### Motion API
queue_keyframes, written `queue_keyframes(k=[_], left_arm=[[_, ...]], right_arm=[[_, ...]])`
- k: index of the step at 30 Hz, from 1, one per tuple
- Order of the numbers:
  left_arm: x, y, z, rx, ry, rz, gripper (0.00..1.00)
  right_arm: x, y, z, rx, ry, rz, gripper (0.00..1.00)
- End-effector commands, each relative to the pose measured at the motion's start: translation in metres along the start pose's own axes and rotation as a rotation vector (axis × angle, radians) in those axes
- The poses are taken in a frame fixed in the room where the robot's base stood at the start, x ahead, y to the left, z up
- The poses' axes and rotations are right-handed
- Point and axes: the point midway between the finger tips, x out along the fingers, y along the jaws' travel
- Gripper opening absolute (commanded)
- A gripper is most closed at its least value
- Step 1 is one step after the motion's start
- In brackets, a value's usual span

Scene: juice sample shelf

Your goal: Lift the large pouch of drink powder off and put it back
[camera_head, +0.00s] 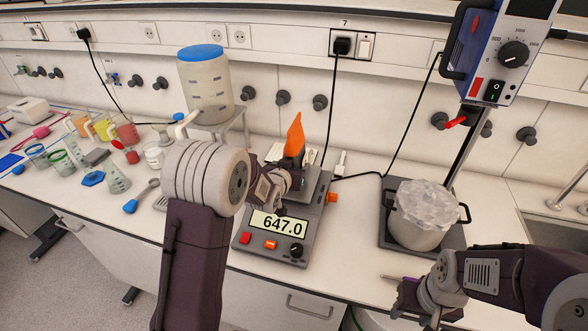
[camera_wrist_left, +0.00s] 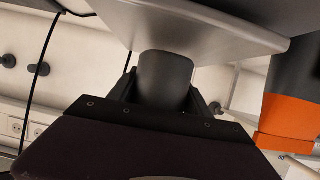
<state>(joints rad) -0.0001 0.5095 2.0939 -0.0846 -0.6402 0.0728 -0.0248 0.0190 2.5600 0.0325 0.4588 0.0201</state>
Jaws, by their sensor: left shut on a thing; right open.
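An orange and dark grey upright piece (camera_head: 294,136) stands at the scale, seen nearly edge-on; I cannot tell whether it is the large pouch. It also shows at the right of the left wrist view (camera_wrist_left: 288,118). The scale (camera_head: 268,252) reads 647.0. My left gripper (camera_head: 290,181) is at the scale's pan (camera_head: 320,184), partly hidden by my arm. In the left wrist view it is shut on a dark grey rounded thing (camera_wrist_left: 165,80), close to the pan's grey plate (camera_wrist_left: 205,25). My right gripper (camera_head: 410,302) is open and empty near the bench's front edge.
A blue-lidded jar (camera_head: 206,85) stands behind my left arm. Beakers and cups (camera_head: 105,130) crowd the left. A pot with crumpled clear material (camera_head: 425,210) stands under a blue stirrer (camera_head: 510,50) at the right.

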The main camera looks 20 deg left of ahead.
Motion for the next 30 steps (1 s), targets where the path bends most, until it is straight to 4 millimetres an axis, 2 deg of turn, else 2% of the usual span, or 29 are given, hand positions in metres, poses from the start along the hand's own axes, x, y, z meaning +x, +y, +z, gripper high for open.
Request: queue_keyframes(k=[5, 12, 17, 23, 30], left_arm=[[-0.011, 0.001, -0.03, 0.001, 0.012, 0.0, 0.0], [-0.043, 0.043, -0.042, 0.0, 0.01, 0.006, 0.0], [-0.068, 0.074, -0.057, 0.001, 0.009, 0.007, 0.0], [-0.086, 0.097, -0.065, 0.0, 0.007, 0.004, 0.0], [-0.091, 0.103, -0.065, 0.0, 0.006, 0.0, 0.0]], right_arm=[[0.0, 0.0, 0.0, 0.0, 0.0, 0.0, 0.49], [0.005, 0.0, 0.001, 0.0, 0.0, 0.0, 0.49], [-0.004, 0.0, 0.0, 0.0, 0.0, 0.0, 0.49], [-0.014, 0.0, -0.001, 0.0, 0.0, 0.0, 0.49], [-0.015, 0.0, -0.002, 0.0, 0.0, 0.0, 0.49]])
